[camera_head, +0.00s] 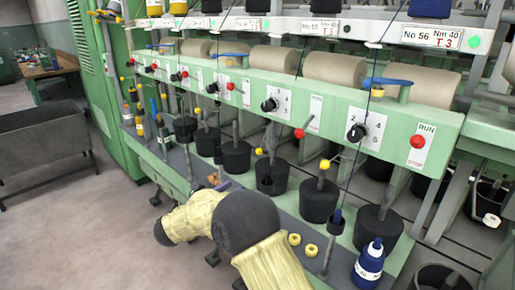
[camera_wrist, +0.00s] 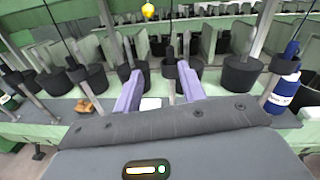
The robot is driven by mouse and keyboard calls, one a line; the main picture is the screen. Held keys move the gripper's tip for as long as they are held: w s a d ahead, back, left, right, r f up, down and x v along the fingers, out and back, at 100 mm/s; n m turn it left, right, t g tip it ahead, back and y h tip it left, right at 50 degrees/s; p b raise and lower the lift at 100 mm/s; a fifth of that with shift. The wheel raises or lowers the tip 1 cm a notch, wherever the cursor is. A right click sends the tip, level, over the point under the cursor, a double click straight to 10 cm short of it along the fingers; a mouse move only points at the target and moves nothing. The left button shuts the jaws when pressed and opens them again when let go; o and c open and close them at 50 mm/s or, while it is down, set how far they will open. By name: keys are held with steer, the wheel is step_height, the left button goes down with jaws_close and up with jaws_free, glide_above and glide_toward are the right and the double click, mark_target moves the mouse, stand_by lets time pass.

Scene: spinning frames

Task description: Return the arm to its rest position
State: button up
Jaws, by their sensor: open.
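My gripper (camera_wrist: 160,88) shows in the wrist view with its two purple fingers spread apart. Nothing is between the fingers, which point toward the row of black cylindrical pots (camera_wrist: 243,76) on the green machine. In the head view my arm (camera_head: 262,225), in yellow covering with dark joints, reaches from the bottom edge up and left, low in front of the machine's shelf.
The green spinning frame (camera_head: 300,98) carries knobs, red buttons and large pale rollers. On its grey ledge are a blue bottle (camera_head: 369,262) and two yellow rings (camera_head: 311,250). A grey metal trough (camera_head: 45,140) stands at left. The floor (camera_head: 80,235) at lower left is clear.

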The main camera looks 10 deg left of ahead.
steer(key=w+d+r+n+t+y, duration=0.25)
steer(key=w+d+n+y, duration=0.35)
steer(key=n, duration=0.7)
steer(key=s+d+f+n+g+y, duration=0.3)
steer(key=s+d+n+g+y, duration=0.35)
steer(key=n, duration=0.65)
steer(key=s+d+f+n+g+h, duration=0.1)
steer(key=s+d+f+n+g, duration=0.3)
steer(key=s+d+n, duration=0.7)
steer(key=s+d+f+n+g+h, duration=0.2)
steer(key=s+d+f+n+g, duration=0.45)
steer(key=s, duration=0.85)
step_height(320, 180, up, 19)
steer(key=m+t+p, duration=0.2)
steer(key=p, duration=1.5)
steer(key=shift+w+d+r+p, duration=0.2)
steer(key=shift+w+d+p, duration=0.15)
steer(key=shift+d, duration=0.1)
